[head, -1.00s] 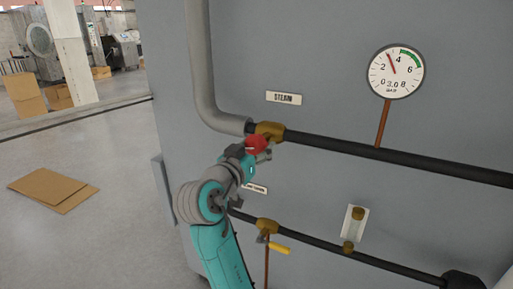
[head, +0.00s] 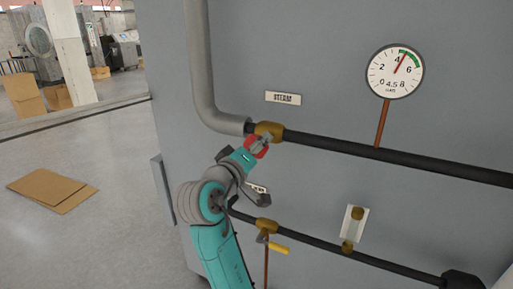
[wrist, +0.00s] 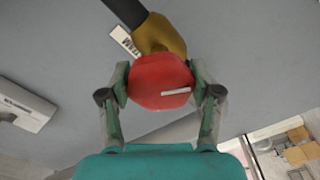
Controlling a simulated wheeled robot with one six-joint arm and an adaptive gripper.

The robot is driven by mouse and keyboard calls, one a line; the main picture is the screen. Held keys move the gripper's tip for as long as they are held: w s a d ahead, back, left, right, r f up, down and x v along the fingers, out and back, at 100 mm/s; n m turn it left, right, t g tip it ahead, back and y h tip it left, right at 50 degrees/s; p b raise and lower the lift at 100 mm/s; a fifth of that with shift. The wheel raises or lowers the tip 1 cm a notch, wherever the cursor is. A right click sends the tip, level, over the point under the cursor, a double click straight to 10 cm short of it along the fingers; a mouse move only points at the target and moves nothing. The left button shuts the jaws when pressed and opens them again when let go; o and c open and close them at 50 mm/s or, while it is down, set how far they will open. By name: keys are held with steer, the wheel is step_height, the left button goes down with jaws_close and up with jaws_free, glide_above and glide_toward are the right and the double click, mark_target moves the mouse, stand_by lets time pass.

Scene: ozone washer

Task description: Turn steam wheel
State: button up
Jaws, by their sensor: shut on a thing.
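The red steam wheel (wrist: 160,82) sits on a brass valve (wrist: 158,36) in the wrist view, with a small white mark on its face. My gripper (wrist: 161,88) has one finger on each side of the wheel's rim and is shut on it. In the head view the wheel (head: 262,150) is partly hidden by my gripper (head: 257,148), just below the brass valve (head: 268,131) on the upper dark pipe. The STEAM label (head: 283,98) is above it. The round gauge (head: 396,72) reads about 4.5, its needle in the green band.
A small sight fitting (head: 354,228) is on the panel to the right. Flat cardboard (head: 52,190) lies on the open floor at left.

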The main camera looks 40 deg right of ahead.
steer(key=shift+n, duration=1.1)
steer(key=o, duration=1.2)
steer(key=shift+c, duration=0.2)
steer(key=v, duration=1.2)
